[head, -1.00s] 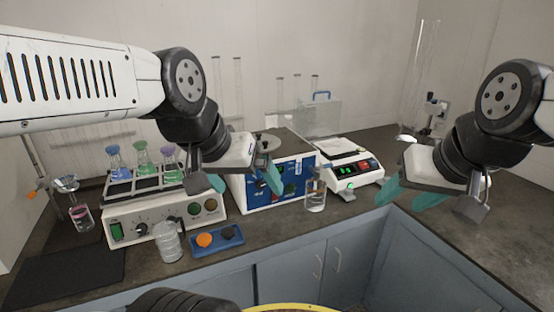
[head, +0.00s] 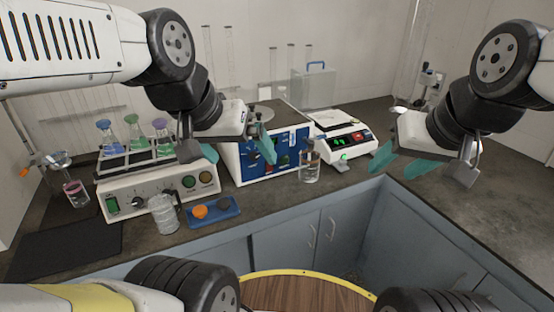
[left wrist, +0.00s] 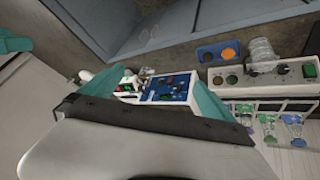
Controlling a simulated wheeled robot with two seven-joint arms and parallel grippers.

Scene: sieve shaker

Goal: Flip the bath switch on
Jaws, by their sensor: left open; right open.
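The bath is a white box (head: 148,193) at the left of the counter, with flasks with blue, green and purple tops in its rack. Its front has a green switch (head: 112,204) at the left end, a dark knob and two round lights. The switch also shows near the right edge of the left wrist view (left wrist: 309,70); its position is too small to tell. My left gripper (head: 237,152) is open and empty, right of the bath, in front of the blue-panelled machine. My right gripper (head: 402,163) is open and empty over the counter at right.
A glass beaker (head: 163,213) and a blue tray (head: 228,208) with an orange and a dark piece stand before the bath. The blue-panelled machine (head: 262,158), a bottle (head: 310,165) and a balance (head: 343,138) stand further right. A dark mat (head: 65,250) lies at front left.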

